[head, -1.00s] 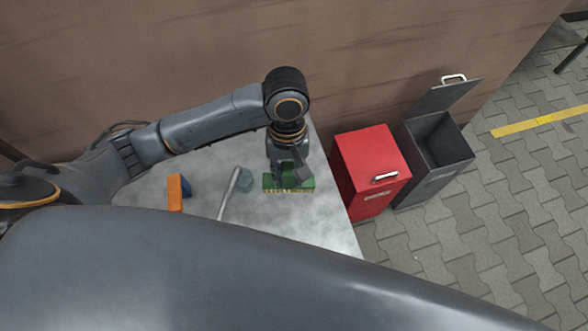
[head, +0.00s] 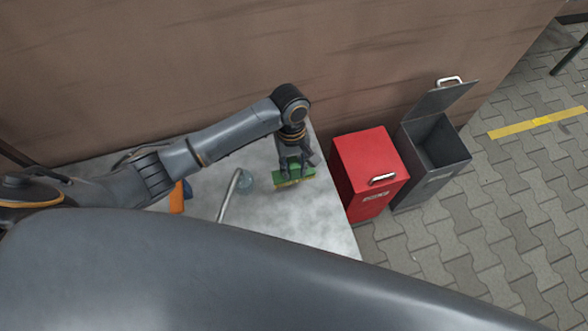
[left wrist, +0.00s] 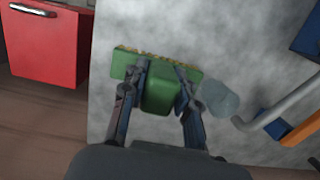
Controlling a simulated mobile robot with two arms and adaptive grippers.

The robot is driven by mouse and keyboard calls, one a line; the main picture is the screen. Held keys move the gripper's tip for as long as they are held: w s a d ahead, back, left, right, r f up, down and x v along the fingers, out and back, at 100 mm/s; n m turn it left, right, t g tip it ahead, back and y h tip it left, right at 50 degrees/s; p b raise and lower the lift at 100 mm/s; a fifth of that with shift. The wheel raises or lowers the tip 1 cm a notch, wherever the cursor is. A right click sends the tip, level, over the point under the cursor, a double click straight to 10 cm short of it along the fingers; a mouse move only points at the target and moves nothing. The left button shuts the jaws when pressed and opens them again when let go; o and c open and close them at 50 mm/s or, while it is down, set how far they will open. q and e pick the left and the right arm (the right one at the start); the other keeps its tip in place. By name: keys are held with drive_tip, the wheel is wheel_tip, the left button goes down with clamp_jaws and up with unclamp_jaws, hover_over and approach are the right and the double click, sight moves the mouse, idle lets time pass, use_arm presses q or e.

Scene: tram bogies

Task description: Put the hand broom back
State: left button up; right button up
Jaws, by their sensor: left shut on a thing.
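The hand broom (head: 292,177) is green with a row of pale bristles along one edge. It is at the right part of the grey table (head: 300,222), and in the left wrist view (left wrist: 158,93) its raised green middle sits between my fingers. My left gripper (head: 297,166) is shut on it from above; its two fingers also show in the left wrist view (left wrist: 162,85). I cannot tell whether the broom touches the table or is slightly raised. My right gripper is not in view.
A brown wall rises behind.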

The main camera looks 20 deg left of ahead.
use_arm(q)
drive_tip(key=shift+w+a+f, duration=0.2)
drive_tip(key=shift+w+f, duration=0.6)
drive_tip(key=shift+f, duration=0.2)
drive_tip(key=shift+w+a+f+b, duration=0.1)
drive_tip(key=shift+f+b, duration=0.05)
drive_tip(key=shift+f, duration=0.75)
drive_tip(key=shift+w+f+b, duration=0.1)
drive_tip(key=shift+f+b, duration=0.05)
drive_tip(key=shift+f, duration=0.7)
drive_tip(key=shift+f, duration=0.1)
drive_tip(key=o, duration=1)
drive_tip(key=r, duration=0.4)
drive_tip(key=w+r, duration=0.1)
drive_tip(key=r, duration=0.3)
drive_tip(key=a+r, duration=0.1)
drive_tip(key=r, duration=0.3)
drive_tip(key=shift+w+p, duration=0.3)
drive_tip(key=shift+p, duration=0.05)
